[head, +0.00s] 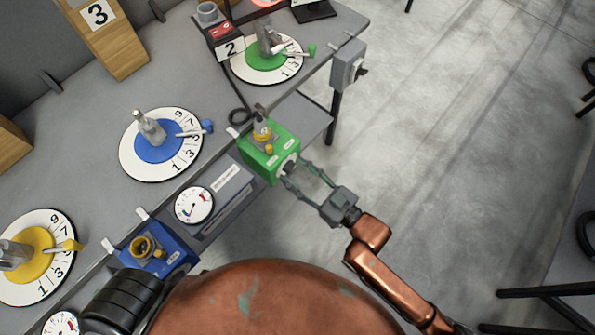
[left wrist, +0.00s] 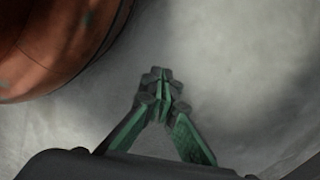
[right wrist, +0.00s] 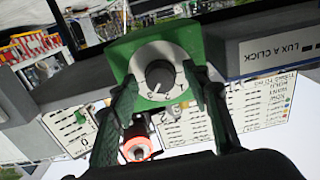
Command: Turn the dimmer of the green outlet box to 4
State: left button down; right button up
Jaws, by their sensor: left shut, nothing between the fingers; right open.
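The green outlet box (head: 256,158) sits at the front edge of the table in the head view, with a yellow socket on top. Its dimmer, a dark knob on a white round dial (right wrist: 175,57), faces me in the right wrist view. I cannot clearly read the setting. My right gripper (head: 297,175) is open just in front of the dial. In the right wrist view the fingertips (right wrist: 163,83) stand to either side of the knob, and contact cannot be told. My left gripper (left wrist: 161,82) is shut and empty over the floor in the left wrist view.
A blue outlet box (head: 178,262) and a round gauge (head: 194,205) are to the left along the table edge. Blue (head: 185,165), yellow (head: 40,285) and green (head: 268,58) numbered discs lie on the table. A grey switch box (head: 347,65) is at the right edge.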

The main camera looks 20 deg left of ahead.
jog(key=shift+c, duration=0.3)
jog(key=c, duration=1.1)
jog(key=m+p, duration=0.2)
jog(key=p, duration=0.1)
jog(key=shift+r, duration=0.25)
jog(key=m+p, duration=0.3)
jog(key=m, duration=0.1)
jog(key=shift+f+m+p, duration=0.1)
jog(key=shift+m+p, duration=0.2)
jog(key=shift+p, duration=0.05)
pick_arm(q)
jog(key=s+a+f, duration=0.1)
jog(key=s+f, duration=0.2)
jog(key=s, duration=0.5)
jog(key=s+f, duration=0.4)
jog(key=s, duration=0.4)
jog(key=shift+s+a+m+p, duration=0.25)
jog(key=shift+a+m+p, duration=0.05)
jog(key=shift+a+m, duration=0.1)
pick_arm(e)
jog(key=shift+f+m, duration=0.15)
jog(key=shift+m, duration=0.65)
jog(key=o, duration=1.2)
jog(key=shift+c, duration=0.2)
jog(key=shift+s+d, duration=0.1)
